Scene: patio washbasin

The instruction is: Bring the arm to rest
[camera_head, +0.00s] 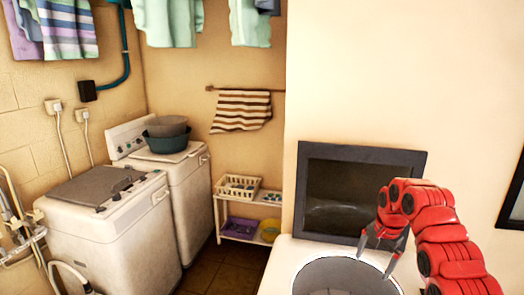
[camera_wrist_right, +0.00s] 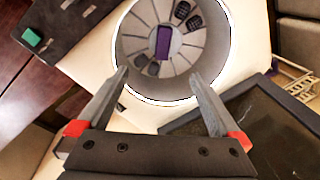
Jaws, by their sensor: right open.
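My right gripper (camera_head: 376,263) is open and empty at the end of my red arm, at the right of the head view. Its fingers point down over the round washbasin (camera_head: 312,268). In the right wrist view my right gripper (camera_wrist_right: 158,76) shows two spread grey fingers with nothing between them. The basin (camera_wrist_right: 222,50) lies beyond the fingertips. A purple block (camera_wrist_right: 163,43) and several dark oval items (camera_wrist_right: 182,11) are inside the basin. The gripper appears to be above the basin, touching nothing that I can see. My left gripper is not in view.
A dark-framed panel (camera_head: 360,150) leans on the wall behind the basin. A white shelf (camera_head: 238,239) with a basket (camera_head: 238,187) stands left of it. Two white washing machines (camera_head: 110,235) stand farther left. Open air surrounds the arm above the counter.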

